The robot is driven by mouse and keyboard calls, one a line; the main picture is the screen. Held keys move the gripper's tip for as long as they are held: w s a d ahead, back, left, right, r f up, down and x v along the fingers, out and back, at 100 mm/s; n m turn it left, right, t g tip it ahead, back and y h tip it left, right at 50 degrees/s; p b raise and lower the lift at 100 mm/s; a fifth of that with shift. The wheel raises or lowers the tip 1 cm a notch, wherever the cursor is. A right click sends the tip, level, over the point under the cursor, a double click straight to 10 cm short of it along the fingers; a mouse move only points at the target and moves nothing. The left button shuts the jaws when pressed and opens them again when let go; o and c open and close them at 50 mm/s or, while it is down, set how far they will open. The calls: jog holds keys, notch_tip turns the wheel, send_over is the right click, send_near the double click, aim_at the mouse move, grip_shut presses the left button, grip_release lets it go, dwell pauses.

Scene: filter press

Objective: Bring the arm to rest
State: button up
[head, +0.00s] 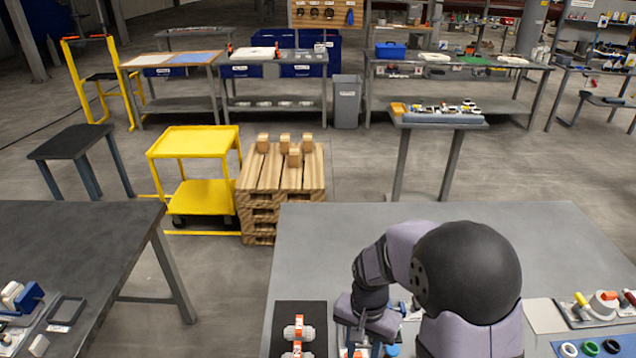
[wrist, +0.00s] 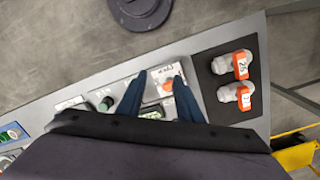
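My gripper (wrist: 157,88) shows in the wrist view as two dark blue fingers standing apart. It is open, and I see nothing clamped between the fingers. Past the fingertips, a white labelled plate (wrist: 166,76) with a small orange piece lies on the grey table. In the head view my gripper (head: 362,345) points down over the front part of the grey table (head: 440,215), right of a black mat (head: 299,309). My own arm hides part of the table there, and the lower end of the gripper is cut off by the picture's edge.
Two white fittings with orange bands (wrist: 232,65) lie on the black mat (wrist: 215,105). At the right of the table are a tray of coloured-handled parts (head: 600,308) and several coloured rings (head: 590,348). The table's back half is clear. Stacked pallets (head: 262,205) stand behind it.

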jog(key=s+d+n+g, duration=0.1)
jog(key=s+d+n, duration=0.1)
jog(key=s+n, duration=0.6)
jog(key=s+d+r+m+t, duration=0.2)
jog(key=s+d+r, duration=0.1)
jog(key=r, duration=0.3)
jog(key=shift+s, duration=0.1)
dwell(0.7)
notch_tip(320, 180, down, 40)
jog(key=b, duration=3.9)
jog(key=shift+r+b, duration=0.2)
jog(key=shift+b, duration=0.15)
